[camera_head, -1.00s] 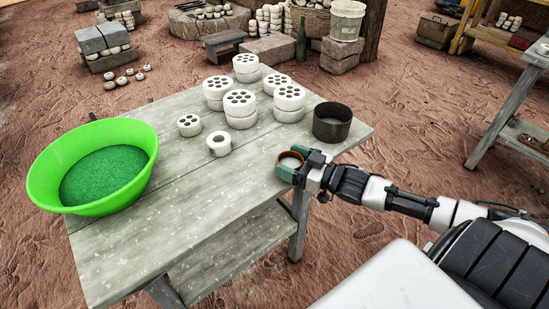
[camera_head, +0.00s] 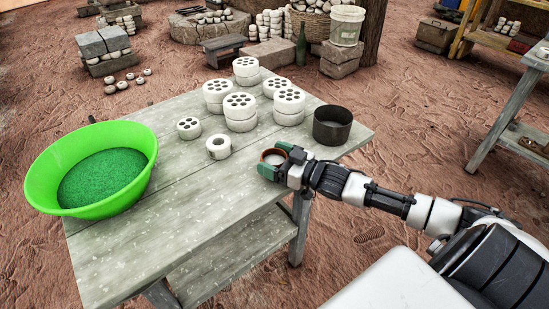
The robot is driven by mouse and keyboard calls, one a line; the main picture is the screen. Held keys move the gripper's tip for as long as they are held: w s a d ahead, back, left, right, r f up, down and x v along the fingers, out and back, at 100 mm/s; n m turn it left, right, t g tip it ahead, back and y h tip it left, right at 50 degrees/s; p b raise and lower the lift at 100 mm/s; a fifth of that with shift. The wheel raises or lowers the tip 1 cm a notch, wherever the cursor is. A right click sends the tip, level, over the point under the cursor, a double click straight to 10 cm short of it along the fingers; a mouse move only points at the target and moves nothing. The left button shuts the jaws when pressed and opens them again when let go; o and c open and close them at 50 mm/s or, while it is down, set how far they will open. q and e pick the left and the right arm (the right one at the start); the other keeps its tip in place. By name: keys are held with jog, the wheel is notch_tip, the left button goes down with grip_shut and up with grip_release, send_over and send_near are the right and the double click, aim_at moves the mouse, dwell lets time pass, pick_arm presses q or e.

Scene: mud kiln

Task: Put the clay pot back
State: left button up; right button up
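A small brown clay pot (camera_head: 272,157) with a pale inside is near the right edge of the grey wooden table (camera_head: 190,225). My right gripper (camera_head: 274,163) has its green-tipped fingers on either side of the pot. The fingers appear to touch the pot's sides, and it looks upright. Whether the pot rests on the table or is slightly above it is hard to tell. My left gripper is out of view.
A green bowl (camera_head: 75,150) with green granules stands at the table's left. White perforated cylinders (camera_head: 240,112), a white ring (camera_head: 218,146) and a dark metal pot (camera_head: 332,124) stand toward the back. The table's front is clear.

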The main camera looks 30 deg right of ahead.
jog(key=shift+o, duration=1.3)
jog(key=shift+s+d, duration=0.1)
